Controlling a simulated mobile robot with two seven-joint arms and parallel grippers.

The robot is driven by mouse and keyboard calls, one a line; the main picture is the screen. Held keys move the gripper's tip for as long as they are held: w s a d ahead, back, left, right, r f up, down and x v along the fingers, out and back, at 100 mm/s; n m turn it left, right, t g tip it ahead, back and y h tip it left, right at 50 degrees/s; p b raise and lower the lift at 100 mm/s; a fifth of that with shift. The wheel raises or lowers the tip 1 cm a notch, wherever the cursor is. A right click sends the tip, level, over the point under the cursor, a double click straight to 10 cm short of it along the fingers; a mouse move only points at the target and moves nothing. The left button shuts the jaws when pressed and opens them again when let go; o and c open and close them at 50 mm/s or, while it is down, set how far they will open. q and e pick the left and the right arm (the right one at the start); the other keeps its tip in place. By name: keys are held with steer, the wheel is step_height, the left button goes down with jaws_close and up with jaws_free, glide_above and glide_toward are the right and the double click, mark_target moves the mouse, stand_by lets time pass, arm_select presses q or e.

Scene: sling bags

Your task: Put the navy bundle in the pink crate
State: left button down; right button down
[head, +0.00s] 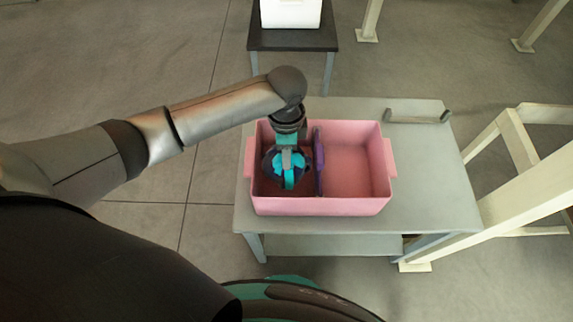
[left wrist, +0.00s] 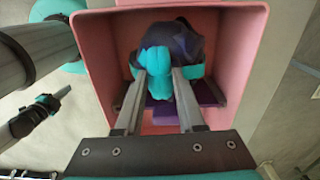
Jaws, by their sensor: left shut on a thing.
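The navy bundle (head: 270,165) is a dark rounded cloth bundle with a bright teal band and knot. It also shows in the left wrist view (left wrist: 180,42). My left gripper (head: 290,172) points down over the left part of the pink crate (head: 325,207) and is shut on the bundle's teal knot. The bundle is within the outline of the crate's walls; whether it touches the floor cannot be told. The gripper hides part of it. In the left wrist view, the crate's pink wall (left wrist: 240,55) surrounds the bundle.
A thin upright purple thing (head: 318,160) stands in the crate just right of the bundle. The crate's right half is empty. The crate stands on a grey table (head: 430,190) with a grey tray-like holder (head: 417,118) at the back right. Pale beams (head: 510,215) stand at the right.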

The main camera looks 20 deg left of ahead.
arm_select(q)
steer(key=shift+f+b, duration=0.75)
steer(key=shift+f, duration=1.65)
steer(key=c, duration=0.5)
jaws_free()
steer(key=shift+f, duration=0.15)
step_height(320, 180, up, 12)
steer(key=p, duration=0.4)
steer(key=shift+r, duration=0.2)
